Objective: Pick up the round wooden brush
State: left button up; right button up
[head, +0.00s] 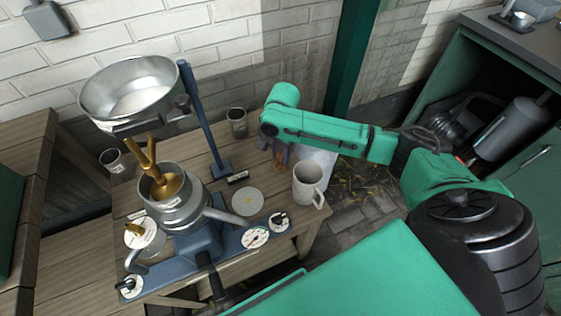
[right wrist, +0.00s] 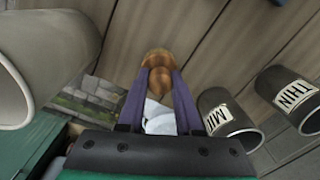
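The round wooden brush (right wrist: 158,60) shows in the right wrist view as a brown, bulbous piece at my fingertips. My right gripper (right wrist: 159,84) has its two purple fingers on either side of it, with little or no gap showing. Whether they press on it is unclear. In the head view my right gripper (head: 280,158) reaches down over the table's back right part, and the brush is mostly hidden by the fingers. My left gripper is not in view.
A pale mug (head: 308,184) stands close in front of the right gripper. Labelled dark cups (head: 237,122) stand behind it on the wooden table. A blue separator with a steel bowl (head: 133,90) fills the left side. A round lid (head: 247,201) lies between.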

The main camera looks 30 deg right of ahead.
aim_at(281, 154)
grip_shut()
notch_tip(281, 154, up, 20)
jog(key=p, duration=0.3)
